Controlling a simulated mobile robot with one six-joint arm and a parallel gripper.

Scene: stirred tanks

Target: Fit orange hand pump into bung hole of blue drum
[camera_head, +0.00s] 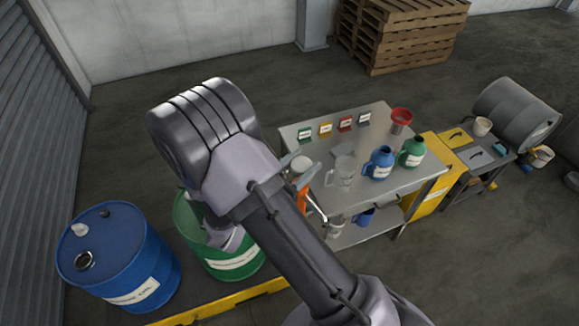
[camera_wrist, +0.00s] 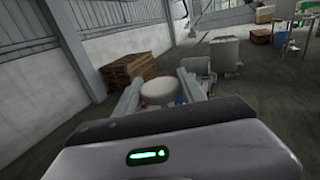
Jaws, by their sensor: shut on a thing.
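The orange hand pump (camera_head: 302,198) is in my gripper (camera_head: 301,168), which is shut on it just below its round white top. The pump hangs roughly upright in front of the steel table's left edge; its lower part is hidden by my arm. In the wrist view the white top (camera_wrist: 159,91) sits between the two fingers. The blue drum (camera_head: 140,268) stands at the lower left in the head view, well apart from the pump. Its lid has a dark ringed bung hole (camera_head: 85,261), a white cap (camera_head: 80,230) and a small dark fitting (camera_head: 104,212).
A green drum (camera_head: 228,262), partly behind my arm, stands between the blue drum and the steel table (camera_head: 400,190). The table holds a clear jug (camera_head: 344,171), a blue jug (camera_head: 379,163), a green jug (camera_head: 412,152) and a red funnel (camera_head: 401,120). A yellow edge (camera_head: 225,303) runs before the drums.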

